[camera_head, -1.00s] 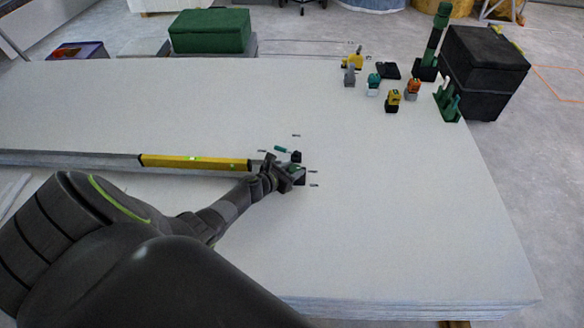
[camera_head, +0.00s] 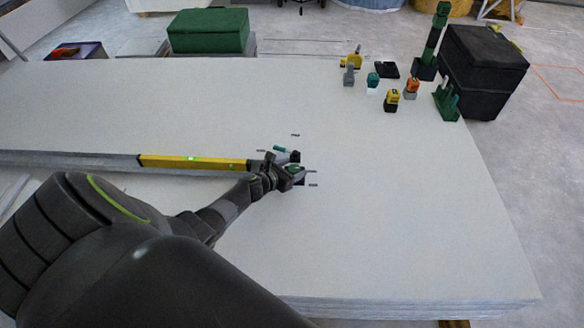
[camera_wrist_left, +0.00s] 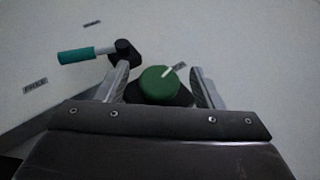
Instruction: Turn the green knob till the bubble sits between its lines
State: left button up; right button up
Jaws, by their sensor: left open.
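The green knob (camera_wrist_left: 158,85) sits between the two fingers of my left gripper (camera_wrist_left: 160,88) in the left wrist view, with a gap to each finger. A white mark on its top points up and to the right. In the head view the knob (camera_head: 293,168) is small and partly hidden by the gripper (camera_head: 292,172). The yellow spirit level (camera_head: 195,162) lies along a grey rail to the left, with a bright green vial at its middle. The bubble and its lines are too small to make out. My right gripper is not in view.
A teal-handled lever (camera_wrist_left: 76,55) on a black mount (camera_wrist_left: 124,48) stands just beside the knob. Small printed labels surround it on the white panel (camera_head: 400,220). Several small tools and a black case (camera_head: 485,70) stand at the back right.

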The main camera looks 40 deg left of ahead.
pick_arm(q)
jog(key=shift+s, duration=0.15)
jog(key=shift+s+r+p, duration=0.1)
jog(key=shift+s+p, duration=0.2)
jog(key=p+v, duration=0.3)
jog(key=v, duration=0.3)
jog(key=shift+r, duration=0.15)
jog(key=p+v, duration=0.2)
jog(key=v, duration=0.8)
jog(key=shift+s, duration=0.2)
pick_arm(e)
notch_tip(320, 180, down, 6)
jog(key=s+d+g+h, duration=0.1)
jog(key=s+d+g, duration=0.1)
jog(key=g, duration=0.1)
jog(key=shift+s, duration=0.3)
pick_arm(q)
jog(key=shift+a, duration=0.1)
